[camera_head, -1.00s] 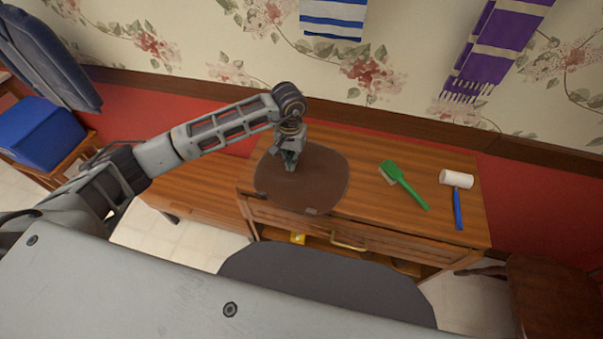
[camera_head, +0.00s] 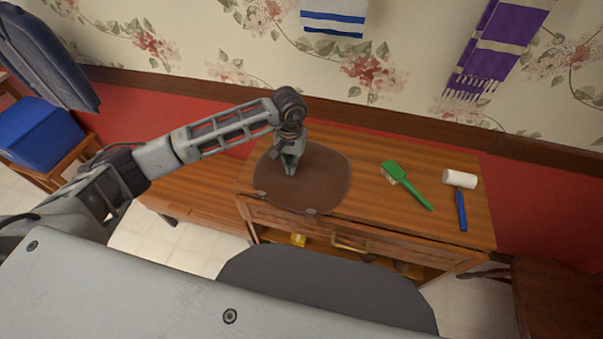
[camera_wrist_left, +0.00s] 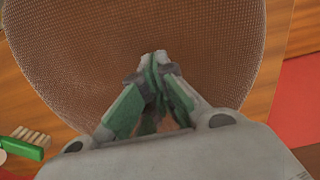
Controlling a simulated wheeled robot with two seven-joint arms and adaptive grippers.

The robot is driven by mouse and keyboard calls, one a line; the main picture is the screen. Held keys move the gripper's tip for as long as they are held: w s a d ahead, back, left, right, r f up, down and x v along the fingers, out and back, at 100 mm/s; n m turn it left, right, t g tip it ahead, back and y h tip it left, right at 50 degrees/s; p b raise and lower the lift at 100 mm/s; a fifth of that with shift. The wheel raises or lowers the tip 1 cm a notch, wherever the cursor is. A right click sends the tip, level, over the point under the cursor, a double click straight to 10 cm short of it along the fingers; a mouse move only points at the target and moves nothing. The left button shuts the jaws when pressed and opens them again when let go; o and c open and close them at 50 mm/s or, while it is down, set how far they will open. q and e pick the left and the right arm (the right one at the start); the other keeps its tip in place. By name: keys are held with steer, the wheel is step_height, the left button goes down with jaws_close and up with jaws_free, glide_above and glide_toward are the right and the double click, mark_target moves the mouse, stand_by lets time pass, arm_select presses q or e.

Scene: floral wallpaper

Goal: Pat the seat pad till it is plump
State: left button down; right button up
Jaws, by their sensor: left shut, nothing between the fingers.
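The brown seat pad (camera_head: 318,180) lies flat on the left part of the wooden cabinet top. Its surface looks like fine mesh in the left wrist view (camera_wrist_left: 90,60). My left gripper (camera_head: 290,172) is shut and empty, pointing down over the pad's upper left part. In the left wrist view its closed fingertips (camera_wrist_left: 157,56) are over the pad; I cannot tell if they touch it. My right gripper is not in view.
A green brush (camera_head: 408,185) and a white-headed mallet with a blue handle (camera_head: 460,195) lie on the cabinet top (camera_head: 360,210) right of the pad. A blue box (camera_head: 38,132) stands far left. A purple striped scarf (camera_head: 497,45) hangs on the wall.

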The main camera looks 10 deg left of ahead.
arm_select(q)
steer(key=shift+r, duration=0.35)
steer(key=shift+r+p, duration=0.3)
steer(key=shift+r, duration=0.95)
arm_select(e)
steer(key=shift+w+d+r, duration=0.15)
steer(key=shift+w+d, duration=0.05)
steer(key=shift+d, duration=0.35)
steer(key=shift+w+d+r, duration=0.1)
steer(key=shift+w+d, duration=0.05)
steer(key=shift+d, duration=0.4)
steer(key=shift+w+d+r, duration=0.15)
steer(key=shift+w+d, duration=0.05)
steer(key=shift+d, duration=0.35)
